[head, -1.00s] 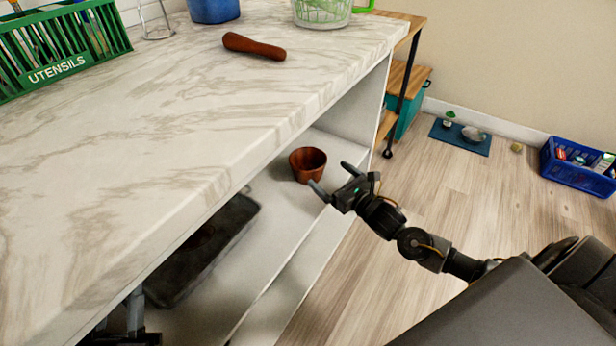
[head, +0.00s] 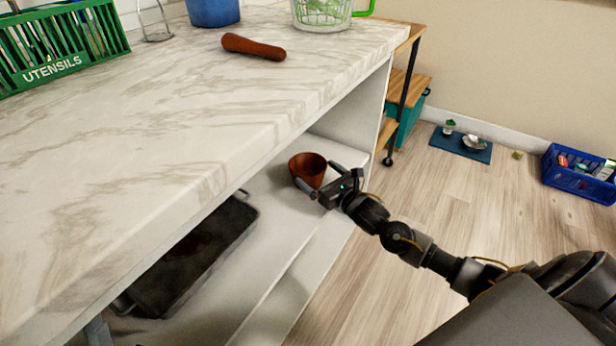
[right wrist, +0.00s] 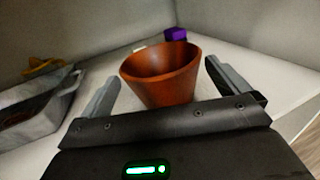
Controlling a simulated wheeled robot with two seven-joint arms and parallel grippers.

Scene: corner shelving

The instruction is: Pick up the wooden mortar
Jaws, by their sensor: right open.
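The wooden mortar (head: 307,166) is a reddish-brown cup on the white shelf under the marble counter. In the right wrist view the mortar (right wrist: 165,82) stands upright with its opening up. My right gripper (head: 318,177) is open, with one finger on either side of the mortar. In the right wrist view the right gripper (right wrist: 161,75) shows gaps beside the mortar, most clearly at the left finger. Whether either finger touches it is hard to tell. My left gripper is not in view.
A marble counter (head: 150,130) overhangs the shelf (head: 262,235). A dark tray (head: 190,262) lies on the shelf to the left. A brown wooden pestle (head: 253,47) lies on the counter. A wooden cart (head: 404,90) stands behind right. The floor (head: 455,205) at right is mostly clear.

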